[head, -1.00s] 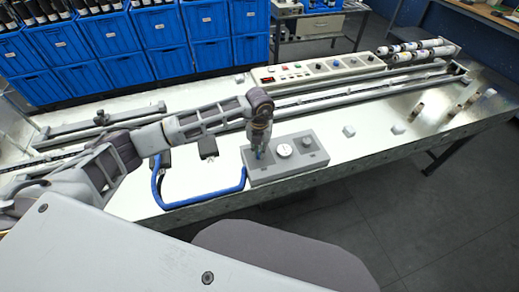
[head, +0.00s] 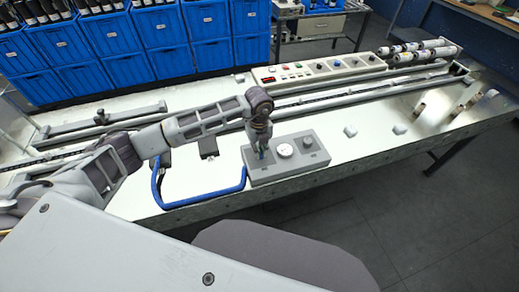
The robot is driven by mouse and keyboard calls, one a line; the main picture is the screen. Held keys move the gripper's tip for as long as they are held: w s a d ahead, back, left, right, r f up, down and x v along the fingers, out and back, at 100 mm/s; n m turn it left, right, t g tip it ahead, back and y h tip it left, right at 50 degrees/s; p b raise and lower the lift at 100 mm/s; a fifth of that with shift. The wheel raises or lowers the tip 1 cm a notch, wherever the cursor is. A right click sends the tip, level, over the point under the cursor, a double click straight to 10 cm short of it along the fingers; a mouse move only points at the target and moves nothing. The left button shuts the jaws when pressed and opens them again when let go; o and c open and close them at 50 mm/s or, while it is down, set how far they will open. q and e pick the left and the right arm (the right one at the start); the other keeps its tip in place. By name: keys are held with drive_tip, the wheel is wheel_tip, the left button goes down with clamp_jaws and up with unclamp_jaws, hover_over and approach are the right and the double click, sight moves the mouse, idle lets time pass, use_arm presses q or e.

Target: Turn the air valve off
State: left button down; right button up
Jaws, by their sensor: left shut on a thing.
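A grey air panel box (head: 288,171) sits at the front edge of the metal table. It carries a white round gauge (head: 284,150) in the middle and a dark knob (head: 308,142) to the right. A small blue valve handle (head: 262,154) shows at the left end of the box, under my left gripper (head: 261,152). The gripper points down and is shut on the blue valve handle, which it mostly hides. My right gripper is not in view.
A blue hose (head: 200,201) runs from the box's left side along the table's front edge. A control panel (head: 318,70) with buttons and the long rails (head: 350,92) lie behind. Small white blocks (head: 351,131) sit right of the box. Blue crates (head: 160,67) stand beyond the table.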

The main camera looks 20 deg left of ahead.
use_arm(q)
drive_tip(key=n, duration=0.5)
drive_tip(key=shift+s+a, duration=0.1)
idle(0.4)
drive_tip(key=c, duration=1.5)
unclamp_jaws()
drive_tip(key=shift+r, duration=0.15)
wheel_tip(320, 180, up, 12)
